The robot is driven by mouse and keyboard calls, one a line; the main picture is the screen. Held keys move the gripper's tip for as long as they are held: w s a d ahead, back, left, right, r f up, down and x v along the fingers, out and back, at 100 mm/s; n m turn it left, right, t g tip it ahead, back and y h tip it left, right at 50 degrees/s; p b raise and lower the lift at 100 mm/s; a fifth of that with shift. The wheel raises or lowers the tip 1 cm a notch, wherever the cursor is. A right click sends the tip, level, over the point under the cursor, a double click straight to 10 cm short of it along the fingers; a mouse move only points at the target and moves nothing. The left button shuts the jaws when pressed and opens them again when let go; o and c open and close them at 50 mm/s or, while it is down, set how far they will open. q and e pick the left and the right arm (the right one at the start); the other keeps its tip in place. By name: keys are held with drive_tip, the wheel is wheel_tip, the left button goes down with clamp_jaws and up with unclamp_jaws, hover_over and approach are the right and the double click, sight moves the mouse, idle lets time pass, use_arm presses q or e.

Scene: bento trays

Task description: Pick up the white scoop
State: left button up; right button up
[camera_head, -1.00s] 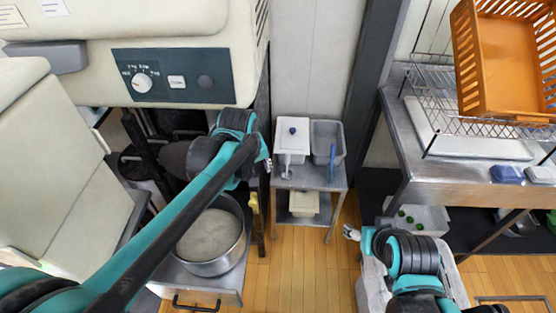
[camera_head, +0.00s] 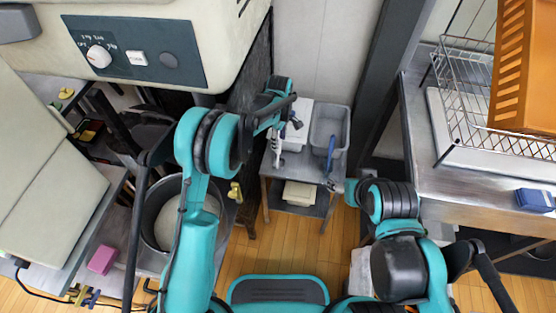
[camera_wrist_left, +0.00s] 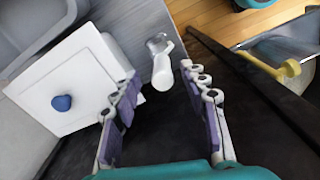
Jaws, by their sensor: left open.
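The white scoop (camera_wrist_left: 162,72) lies on the grey metal stand (camera_wrist_left: 140,22) beside a white box with a blue knob. In the left wrist view its white handle points toward my left gripper (camera_wrist_left: 160,92), and its clear-looking head lies farther off. My left gripper is open and empty, its two purple-padded fingers on either side of the line to the handle, with the handle end near the fingertips. In the head view my left arm reaches over the stand and partly hides the scoop. My right gripper (camera_head: 336,187) is small and low at the stand's right; its jaws are unclear.
A large pot (camera_head: 155,215) is at the left, and a metal counter (camera_head: 480,195) with a wire rack is at the right.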

sight(278, 154)
use_arm(q)
wheel_tip(278, 154, down, 5)
drive_tip(key=b, duration=0.2)
drive_tip(key=shift+s+f+b, duration=0.1)
drive_tip(key=shift+f+b, duration=0.1)
drive_tip(key=shift+b, duration=0.2)
drive_tip(key=shift+r, duration=0.1)
clamp_jaws()
drive_tip(key=shift+r, duration=0.1)
